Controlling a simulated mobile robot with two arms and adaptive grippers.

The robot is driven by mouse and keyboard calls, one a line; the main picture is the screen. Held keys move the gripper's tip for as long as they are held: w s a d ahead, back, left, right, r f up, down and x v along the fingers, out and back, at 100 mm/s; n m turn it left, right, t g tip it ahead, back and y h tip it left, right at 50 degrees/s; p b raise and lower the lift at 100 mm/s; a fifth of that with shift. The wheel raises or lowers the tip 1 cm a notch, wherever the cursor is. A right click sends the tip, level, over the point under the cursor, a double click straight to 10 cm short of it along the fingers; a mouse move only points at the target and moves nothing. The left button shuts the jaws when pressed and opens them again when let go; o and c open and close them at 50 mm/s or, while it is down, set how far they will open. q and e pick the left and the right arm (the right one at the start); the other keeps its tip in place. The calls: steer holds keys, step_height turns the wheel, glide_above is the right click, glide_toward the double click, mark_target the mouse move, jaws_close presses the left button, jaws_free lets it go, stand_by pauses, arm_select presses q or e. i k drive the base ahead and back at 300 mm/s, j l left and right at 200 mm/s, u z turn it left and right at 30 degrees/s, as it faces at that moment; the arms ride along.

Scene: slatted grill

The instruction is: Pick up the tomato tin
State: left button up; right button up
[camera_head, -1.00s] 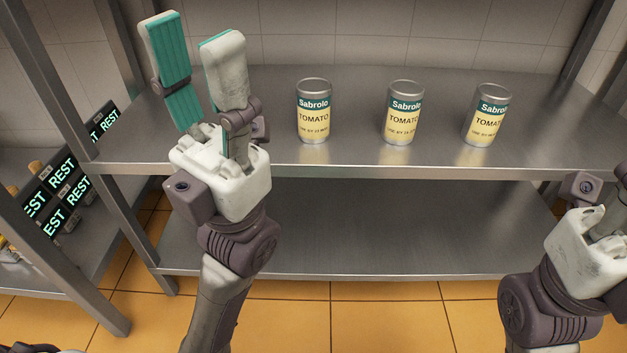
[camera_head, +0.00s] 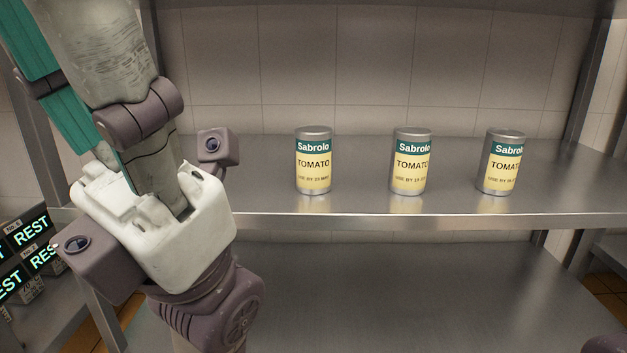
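Three tomato tins stand upright in a row on the upper metal shelf (camera_head: 365,215): a left tin (camera_head: 313,165), a middle tin (camera_head: 411,165) and a right tin (camera_head: 502,165). Each has a green and yellow "Sabrolo TOMATO" label. My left gripper (camera_head: 58,50) is large and near at the upper left, left of the tins and apart from them. Its green-padded fingers are spread with nothing seen between them, and their tips are cut off by the frame.
A lower metal shelf (camera_head: 400,290) lies below the tins and its visible part is empty. Black "REST" boxes (camera_head: 30,235) sit on another rack at the left. A tiled wall (camera_head: 370,70) is behind, and metal posts stand at the sides.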

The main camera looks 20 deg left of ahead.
mark_target(503, 148)
steer(key=l+u, duration=0.25)
steer(key=l, duration=0.15)
steer(key=l+u, duration=0.25)
steer(key=l, duration=0.95)
